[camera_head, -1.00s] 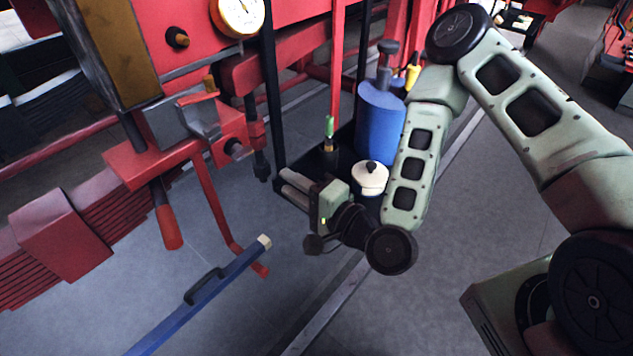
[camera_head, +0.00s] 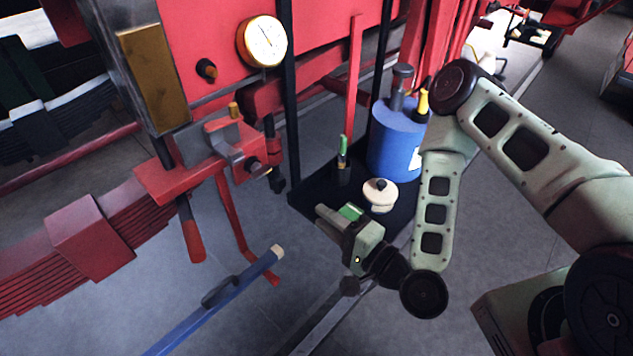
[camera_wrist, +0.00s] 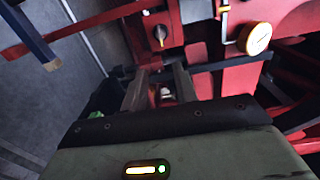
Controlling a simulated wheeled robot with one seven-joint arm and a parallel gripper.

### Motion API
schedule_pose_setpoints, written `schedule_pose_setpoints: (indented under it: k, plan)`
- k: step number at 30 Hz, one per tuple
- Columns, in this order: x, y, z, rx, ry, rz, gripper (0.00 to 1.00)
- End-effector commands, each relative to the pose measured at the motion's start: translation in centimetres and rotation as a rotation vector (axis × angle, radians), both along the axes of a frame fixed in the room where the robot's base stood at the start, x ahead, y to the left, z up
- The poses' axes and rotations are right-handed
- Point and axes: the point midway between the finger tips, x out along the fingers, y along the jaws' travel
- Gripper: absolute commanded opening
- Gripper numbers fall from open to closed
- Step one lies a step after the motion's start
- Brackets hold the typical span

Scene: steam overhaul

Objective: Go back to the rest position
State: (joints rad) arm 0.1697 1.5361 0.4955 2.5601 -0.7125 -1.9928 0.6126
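My gripper (camera_head: 326,221) hangs in the middle of the head view, fingers pointing left, in front of the black tray's near edge. In the wrist view its two grey fingers (camera_wrist: 160,82) stand apart with nothing held between them. My pale green arm reaches in from the right. My gripper touches none of these as far as I can see.
Red machinery with a gauge (camera_head: 262,41) fills the left and back. A red clamp with a lever (camera_head: 240,147) juts out left of my gripper. A blue bar (camera_head: 215,308) slants up at lower left. Grey floor is open at lower middle.

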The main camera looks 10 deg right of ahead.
Motion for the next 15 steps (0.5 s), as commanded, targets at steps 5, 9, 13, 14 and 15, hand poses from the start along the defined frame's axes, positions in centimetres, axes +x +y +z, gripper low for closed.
schedule_pose_setpoints:
  k: [5,9,13,14,15]
  plan:
    - [0.1,0.1,0.0,-0.008,-0.003,0.007,0.29]
    - [0.2,1.6,-0.8,-0.106,-0.024,0.101,0.29]
    - [0.2,4.0,-2.4,-0.314,-0.06,0.275,0.29]
    - [0.2,4.5,-2.8,-0.372,-0.069,0.32,0.29]
    - [0.1,5.0,-3.3,-0.448,-0.078,0.375,0.29]
